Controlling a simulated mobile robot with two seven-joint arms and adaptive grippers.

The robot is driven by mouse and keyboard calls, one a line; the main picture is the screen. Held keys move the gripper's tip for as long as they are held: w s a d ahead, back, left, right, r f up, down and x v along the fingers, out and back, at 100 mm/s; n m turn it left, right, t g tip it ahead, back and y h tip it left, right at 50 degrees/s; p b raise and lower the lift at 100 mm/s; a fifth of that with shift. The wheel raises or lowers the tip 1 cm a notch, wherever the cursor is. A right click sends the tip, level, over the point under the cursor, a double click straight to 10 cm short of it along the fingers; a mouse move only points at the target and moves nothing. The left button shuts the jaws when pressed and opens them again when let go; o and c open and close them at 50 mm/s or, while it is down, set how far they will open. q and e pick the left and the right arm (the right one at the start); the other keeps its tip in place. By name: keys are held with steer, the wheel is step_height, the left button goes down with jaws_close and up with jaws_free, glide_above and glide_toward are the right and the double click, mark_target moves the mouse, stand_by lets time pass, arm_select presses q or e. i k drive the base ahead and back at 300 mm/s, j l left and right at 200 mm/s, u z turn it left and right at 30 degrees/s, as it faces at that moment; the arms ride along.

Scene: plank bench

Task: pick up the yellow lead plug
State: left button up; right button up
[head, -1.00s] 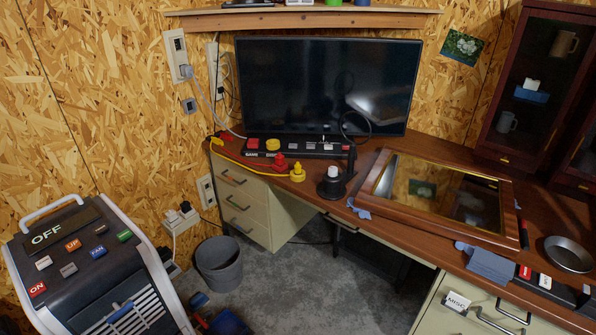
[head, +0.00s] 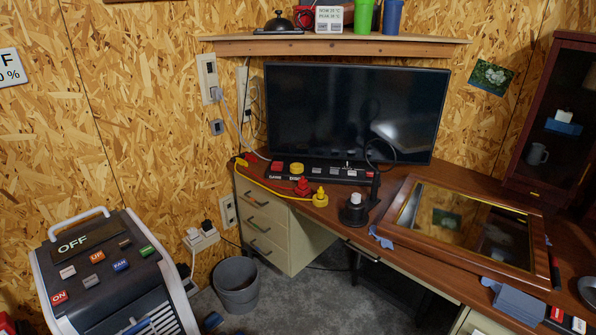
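The yellow lead plug (head: 320,197) stands near the front left edge of the desk. A yellow cable runs left from it along the desk edge. A red plug (head: 302,187) stands right beside it, just behind and to the left, with a red lead. Behind them lies a black power strip (head: 315,172) with a red plug (head: 278,167) and a yellow plug (head: 297,168) at its left end. Neither of my grippers shows in the head view.
A black lamp base (head: 353,211) with a white knob stands just right of the yellow plug. A framed glass panel (head: 527,250) lies on the desk to the right. A grey bin (head: 237,283) and a heater-like unit (head: 110,285) stand on the floor left.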

mark_target(320, 192)
steer(key=i+l, duration=0.5)
steer(key=i+l+u, duration=0.2)
steer(key=u, duration=0.15)
steer(key=i+l+u, duration=0.15)
steer(key=u, duration=0.2)
steer(key=i+l+u, duration=0.1)
steer(key=l+u, duration=0.25)
